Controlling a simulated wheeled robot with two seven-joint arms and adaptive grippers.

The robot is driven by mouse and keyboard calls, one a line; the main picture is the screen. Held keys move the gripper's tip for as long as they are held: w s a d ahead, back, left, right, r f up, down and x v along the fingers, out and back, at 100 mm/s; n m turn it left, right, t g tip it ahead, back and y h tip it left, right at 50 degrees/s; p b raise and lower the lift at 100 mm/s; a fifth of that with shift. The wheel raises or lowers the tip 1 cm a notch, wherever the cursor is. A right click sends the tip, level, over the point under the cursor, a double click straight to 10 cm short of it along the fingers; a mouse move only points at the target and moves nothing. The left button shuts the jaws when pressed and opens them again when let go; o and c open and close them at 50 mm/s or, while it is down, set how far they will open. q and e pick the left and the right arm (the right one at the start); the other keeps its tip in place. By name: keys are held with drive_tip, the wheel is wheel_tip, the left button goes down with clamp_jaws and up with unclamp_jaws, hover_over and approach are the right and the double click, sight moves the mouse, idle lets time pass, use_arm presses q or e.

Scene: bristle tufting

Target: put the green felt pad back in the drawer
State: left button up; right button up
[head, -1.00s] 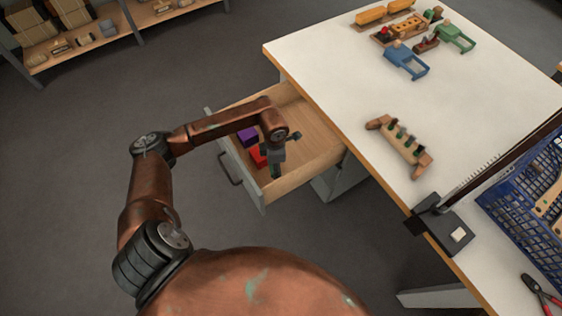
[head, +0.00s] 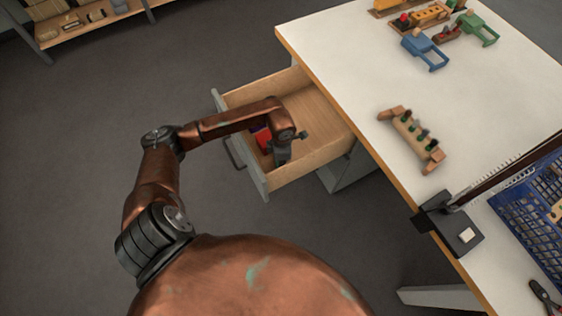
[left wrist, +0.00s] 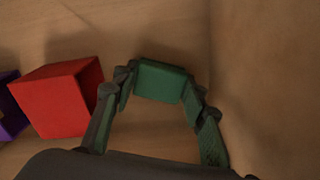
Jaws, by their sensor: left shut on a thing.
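The green felt pad (left wrist: 160,82) is a small dark green block in the left wrist view, between the fingertips of my left gripper (left wrist: 158,92). The gripper is shut on it. In the head view my left gripper (head: 281,156) reaches down inside the open drawer (head: 312,168), near its front corner. The pad cannot be made out in the head view. In the left wrist view the wooden drawer floor lies below the pad and a drawer wall is at the right. I cannot tell whether the pad touches the floor. My right gripper is not in view.
A red block (left wrist: 62,100) lies in the drawer left of my gripper, with a purple block (left wrist: 10,115) beside it. The white worktable (head: 350,50) stands right of the drawer, holding a wooden rack (head: 412,138) and a blue crate (head: 535,205).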

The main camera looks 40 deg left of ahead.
use_arm(q)
drive_tip(key=o, duration=1.2)
drive_tip(key=shift+r, duration=0.1)
drive_tip(key=shift+r, duration=0.3)
wheel_tip(320, 180, up, 12)
drive_tip(key=p, duration=0.3)
drive_tip(key=shift+f+p, duration=0.25)
drive_tip(key=shift+p, duration=0.1)
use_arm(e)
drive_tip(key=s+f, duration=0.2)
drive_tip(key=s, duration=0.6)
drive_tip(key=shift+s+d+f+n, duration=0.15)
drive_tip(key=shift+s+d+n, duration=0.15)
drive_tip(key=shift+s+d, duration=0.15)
